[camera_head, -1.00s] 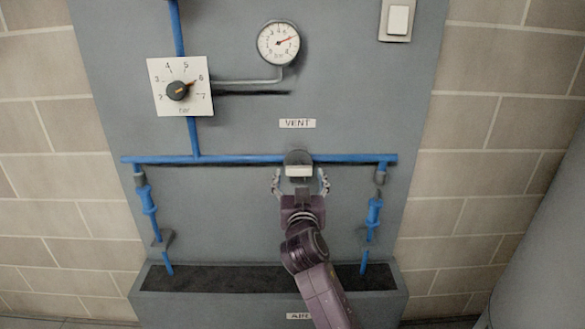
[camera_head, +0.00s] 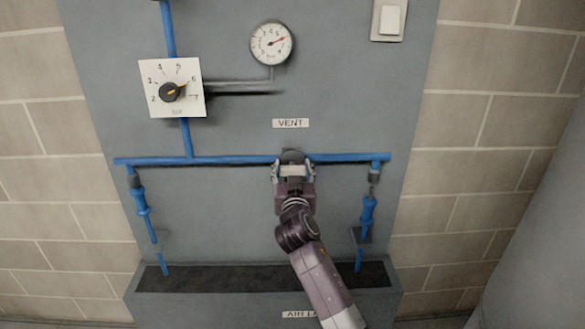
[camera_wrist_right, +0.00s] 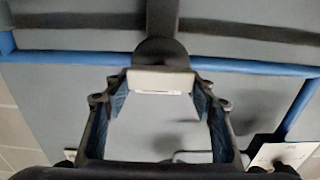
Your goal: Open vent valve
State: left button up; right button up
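The vent valve (camera_head: 291,156) is a dark round body with a pale block-shaped handle, on the blue horizontal pipe below the VENT label (camera_head: 291,123). My right gripper (camera_head: 293,170) is at the handle from below, one finger on each side. In the right wrist view the pale handle (camera_wrist_right: 160,81) sits between the fingertips (camera_wrist_right: 160,84), which appear to touch both its ends. The handle lies crosswise, along the pipe. My left gripper is in neither view.
A pressure gauge (camera_head: 271,44) and a white dial plate (camera_head: 172,88) with a dark knob are above. Blue hoses hang at the left (camera_head: 142,207) and right (camera_head: 368,211). A dark-topped ledge (camera_head: 200,279) juts out below. A switch (camera_head: 391,20) is at top right.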

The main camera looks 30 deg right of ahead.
jog(key=c, duration=0.4)
jog(key=shift+o, duration=0.2)
jog(key=n+p, duration=0.1)
jog(key=n, duration=0.2)
jog(key=shift+a+n, duration=0.15)
jog(key=shift+n, duration=0.15)
jog(key=n+p, duration=0.1)
jog(key=n, duration=0.1)
jog(key=n+p, duration=0.1)
jog(key=n, duration=0.2)
jog(key=shift+w+a+f+n, duration=0.1)
jog(key=shift+w+a+n, duration=0.1)
jog(key=shift+n, duration=0.1)
jog(key=n+p, duration=0.2)
jog(key=n, duration=0.2)
jog(key=shift+f, duration=0.15)
jog(key=shift+a+f+n+p, duration=0.1)
jog(key=shift+n+p, duration=0.15)
jog(key=shift+n, duration=0.5)
jog(key=shift+d+f+n+p, duration=0.1)
jog(key=shift+n+p, duration=0.2)
jog(key=shift+n, duration=0.5)
jog(key=shift+a+f+n+p, duration=0.1)
jog(key=shift+n+p, duration=0.15)
jog(key=shift+n, duration=0.5)
